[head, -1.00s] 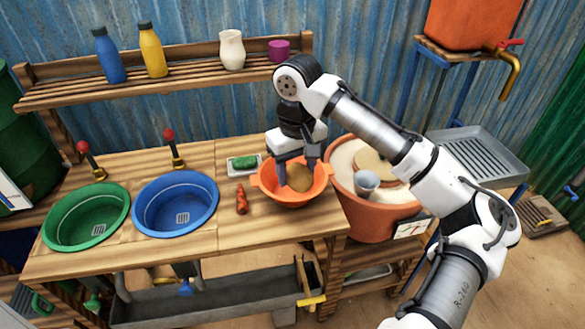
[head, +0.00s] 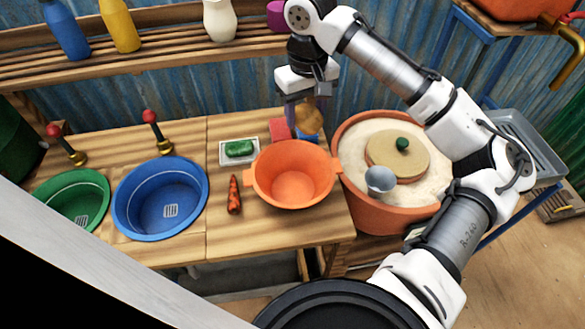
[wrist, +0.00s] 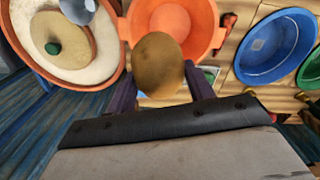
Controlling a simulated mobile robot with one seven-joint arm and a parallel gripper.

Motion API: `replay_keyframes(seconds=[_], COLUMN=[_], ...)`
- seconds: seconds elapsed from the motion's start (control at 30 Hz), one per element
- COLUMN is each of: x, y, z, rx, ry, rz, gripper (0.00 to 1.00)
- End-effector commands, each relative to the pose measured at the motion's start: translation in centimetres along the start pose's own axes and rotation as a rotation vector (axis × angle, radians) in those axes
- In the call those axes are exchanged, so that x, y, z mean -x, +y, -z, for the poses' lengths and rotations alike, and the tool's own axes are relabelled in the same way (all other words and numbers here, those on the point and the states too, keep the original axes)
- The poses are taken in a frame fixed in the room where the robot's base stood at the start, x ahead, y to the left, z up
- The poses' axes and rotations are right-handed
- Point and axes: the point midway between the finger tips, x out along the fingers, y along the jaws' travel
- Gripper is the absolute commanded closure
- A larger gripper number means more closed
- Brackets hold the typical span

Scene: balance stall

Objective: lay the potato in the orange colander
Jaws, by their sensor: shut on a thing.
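The potato (head: 308,119) is brown and hangs between the fingers of my gripper (head: 306,106), which is shut on it. Both are off the bench, behind the far rim of the orange colander (head: 262,192) in the head view. The colander stands upright on the wooden bench, and its visible inside is empty. In the wrist view the potato (wrist: 158,64) is held between the dark fingers and covers part of the near rim of the colander (wrist: 200,22).
A carrot (head: 234,196) and a white tray (head: 225,159) with a green item lie left of the colander. A red item (head: 280,129) is behind it. Blue (head: 120,205) and green (head: 104,188) basins are further left. A large terracotta pot (head: 375,219) stands right, close to the colander.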

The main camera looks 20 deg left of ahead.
Motion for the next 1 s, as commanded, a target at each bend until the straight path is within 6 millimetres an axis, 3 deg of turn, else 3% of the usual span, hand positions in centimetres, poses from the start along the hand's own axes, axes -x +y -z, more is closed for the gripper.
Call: replay_keyframes(seconds=[0.17,0.53,0.73,1.0], x=[-1.4,-8.5,-9.8,-10.0], y=[0.1,0.1,0.0,0.0], z=[-0.1,-0.1,0.0,0.0], rx=[-0.001,-0.001,-0.001,0.000], ry=[-0.002,-0.001,0.000,0.000], rz=[-0.001,-0.001,-0.001,0.000], gripper=[0.72,0.72,0.72,0.72])
